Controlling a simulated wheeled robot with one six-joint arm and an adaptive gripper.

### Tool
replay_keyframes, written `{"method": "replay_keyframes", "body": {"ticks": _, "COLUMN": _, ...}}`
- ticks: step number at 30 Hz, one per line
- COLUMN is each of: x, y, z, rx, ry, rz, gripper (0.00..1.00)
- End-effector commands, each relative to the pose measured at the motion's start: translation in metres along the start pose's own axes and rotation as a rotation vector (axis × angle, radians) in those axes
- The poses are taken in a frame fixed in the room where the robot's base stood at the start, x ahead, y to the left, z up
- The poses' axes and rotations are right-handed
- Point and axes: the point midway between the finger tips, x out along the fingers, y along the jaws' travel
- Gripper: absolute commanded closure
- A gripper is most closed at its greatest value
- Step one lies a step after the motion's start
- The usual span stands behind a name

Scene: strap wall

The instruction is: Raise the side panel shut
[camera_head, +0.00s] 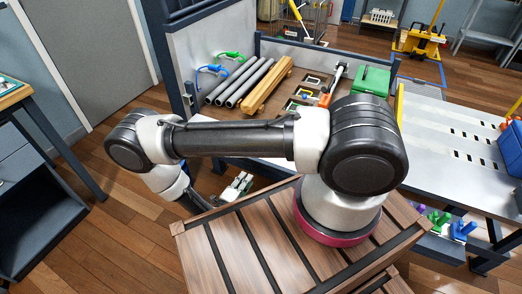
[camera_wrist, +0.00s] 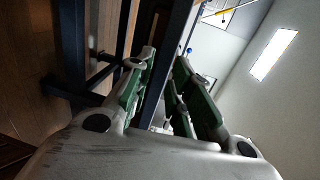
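My gripper (camera_head: 238,186) is low beside the front left of the load bed, partly hidden behind my arm. In the wrist view my gripper (camera_wrist: 164,62) is open, with green-padded fingers apart. A dark bar (camera_wrist: 170,66) runs through the view between the fingers; I cannot tell whether they touch it, or whether it is part of the side panel. The bed has a grey upright panel (camera_head: 200,48) at its left end. My arm hides much of the bed's near side, so the side panel's position is unclear.
Grey pipes (camera_head: 240,82) and wooden beams (camera_head: 268,84) lie in the bed near blue and green clamps (camera_head: 230,56). A green box (camera_head: 371,79) stands at its right. A slotted metal table (camera_head: 450,130) is at right. Wooden floor (camera_head: 125,210) is clear at left.

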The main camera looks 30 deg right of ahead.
Motion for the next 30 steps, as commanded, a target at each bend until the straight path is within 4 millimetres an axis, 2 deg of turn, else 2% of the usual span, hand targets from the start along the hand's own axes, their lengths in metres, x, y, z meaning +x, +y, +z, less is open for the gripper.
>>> {"method": "replay_keyframes", "body": {"ticks": 1, "x": 0.002, "y": -0.001, "z": -0.001, "rx": 0.002, "ry": 0.006, "rz": 0.0, "gripper": 0.92}}
{"method": "replay_keyframes", "body": {"ticks": 2, "x": 0.004, "y": -0.001, "z": 0.002, "rx": 0.013, "ry": 0.013, "rz": 0.002, "gripper": 0.97}}
{"method": "replay_keyframes", "body": {"ticks": 5, "x": 0.004, "y": 0.011, "z": 0.037, "rx": 0.174, "ry": 0.027, "rz": 0.036, "gripper": 1.0}}
{"method": "replay_keyframes", "body": {"ticks": 12, "x": -0.002, "y": 0.037, "z": 0.107, "rx": 0.967, "ry": 0.09, "rz": 0.126, "gripper": 1.0}}
{"method": "replay_keyframes", "body": {"ticks": 15, "x": -0.006, "y": 0.044, "z": 0.124, "rx": 1.25, "ry": 0.121, "rz": 0.148, "gripper": 1.0}}
{"method": "replay_keyframes", "body": {"ticks": 18, "x": -0.008, "y": 0.048, "z": 0.128, "rx": 1.436, "ry": 0.149, "rz": 0.155, "gripper": 1.0}}
{"method": "replay_keyframes", "body": {"ticks": 21, "x": -0.007, "y": 0.049, "z": 0.128, "rx": 1.532, "ry": 0.163, "rz": 0.153, "gripper": 1.0}}
{"method": "replay_keyframes", "body": {"ticks": 26, "x": 0.004, "y": 0.051, "z": 0.127, "rx": 1.562, "ry": 0.168, "rz": 0.148, "gripper": 1.0}}
{"method": "replay_keyframes", "body": {"ticks": 30, "x": 0.028, "y": 0.056, "z": 0.126, "rx": 1.56, "ry": 0.17, "rz": 0.147, "gripper": 1.0}}
